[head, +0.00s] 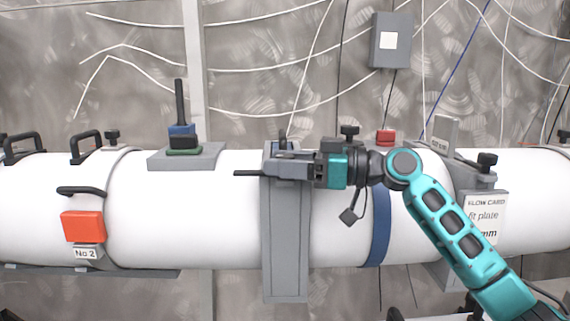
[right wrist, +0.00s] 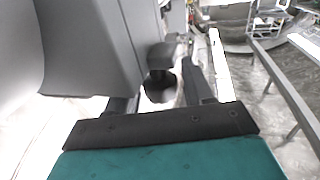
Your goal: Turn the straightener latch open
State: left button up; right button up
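A grey upright housing (head: 285,240) is set across the white tunnel at mid-view. My right gripper (head: 275,165) reaches in from the right and lies across the housing's top, hiding part of it. A thin dark bar (head: 248,173) sticks out to the left there; I cannot tell whether it belongs to the latch. In the right wrist view, a dark knob-like handle (right wrist: 162,58), seemingly the latch, stands beside a large grey block. My right gripper's fingers (right wrist: 162,92) are apart, with the handle between or just beyond them; contact is unclear. My left gripper is not in view.
A red box (head: 83,227) and black handles (head: 86,145) are on the tunnel at left. A grey plate with a dark upright rod (head: 180,105) stands left of the housing. A black knob (head: 349,132) and a flow card (head: 486,220) are at right. Cables hang on the wall.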

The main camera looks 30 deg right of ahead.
jog(key=shift+o, duration=0.7)
jog(key=shift+s+d, duration=0.15)
jog(key=b+v, duration=0.2)
jog(key=v, duration=1)
jog(key=shift+s+d+b, duration=0.2)
jog(key=shift+b, duration=0.1)
jog(key=shift+a, duration=0.1)
